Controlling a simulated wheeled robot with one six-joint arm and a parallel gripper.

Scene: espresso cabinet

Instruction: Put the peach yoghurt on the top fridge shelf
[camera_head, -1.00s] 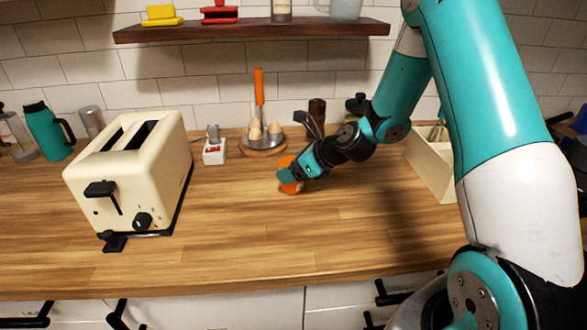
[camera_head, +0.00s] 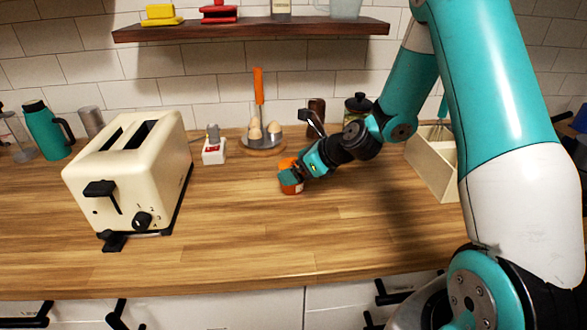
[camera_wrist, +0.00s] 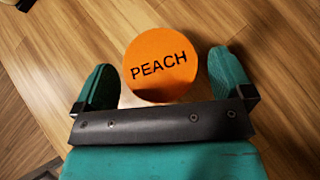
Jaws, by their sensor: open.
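The peach yoghurt (camera_head: 291,186) is a small tub that stands upright on the wooden counter, partly hidden behind my gripper in the head view. In the wrist view its orange lid (camera_wrist: 160,65) reads PEACH. My gripper (camera_head: 290,174) is open at the tub. In the wrist view its two teal fingertips (camera_wrist: 165,76) lie on either side of the lid, with a gap showing on both sides. The fridge and its top shelf are not in view.
A cream toaster (camera_head: 130,170) stands at the left. An egg holder (camera_head: 263,140) and a small white box (camera_head: 214,151) stand behind the tub. A cream open box (camera_head: 432,165) is at the right, and a wall shelf (camera_head: 250,31) hangs above. The front counter is clear.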

